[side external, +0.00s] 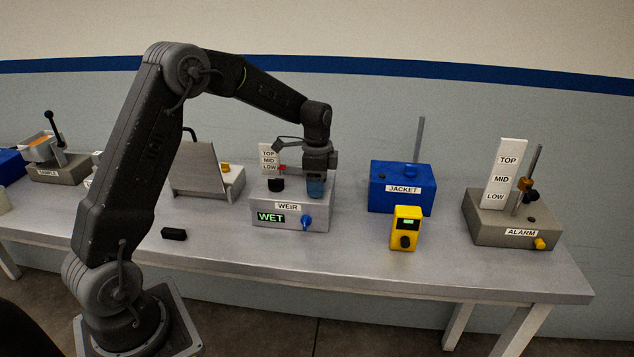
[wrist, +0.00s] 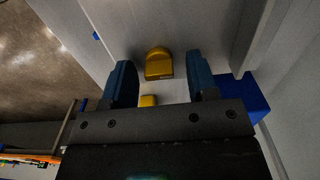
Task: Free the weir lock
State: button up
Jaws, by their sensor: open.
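The grey weir box (side external: 262,214), labelled WEIR, stands mid-bench with its display reading WET. It has a blue knob (side external: 307,223) on the front, a black knob (side external: 276,185) on top and a TOP/MID/LOW scale with a red pointer (side external: 282,168) behind. My gripper (side external: 316,187) points down over the box's right side. In the wrist view its blue fingers are apart, and a yellow rounded piece (wrist: 159,63) shows between them. A smaller yellow part (wrist: 148,101) shows nearer the palm. I cannot tell whether either finger touches the yellow piece, which is hidden in the side view.
The blue JACKET box (side external: 402,190) stands to the right, with a yellow handheld device (side external: 406,228) before it. The grey ALARM box (side external: 500,228) is farther right. A grey panel (side external: 199,170) stands left of the weir box. A small black block (side external: 174,234) lies on the bench (side external: 350,256).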

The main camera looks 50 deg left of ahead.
jog(key=shift+c, duration=0.5)
jog(key=c, duration=0.8)
jog(key=n, duration=0.4)
jog(key=shift+n, duration=0.3)
jog(key=n, duration=0.4)
jog(key=shift+a, duration=0.15)
jog(key=n, duration=0.5)
jog(key=shift+a+n, duration=0.1)
jog(key=shift+n, duration=2.1)
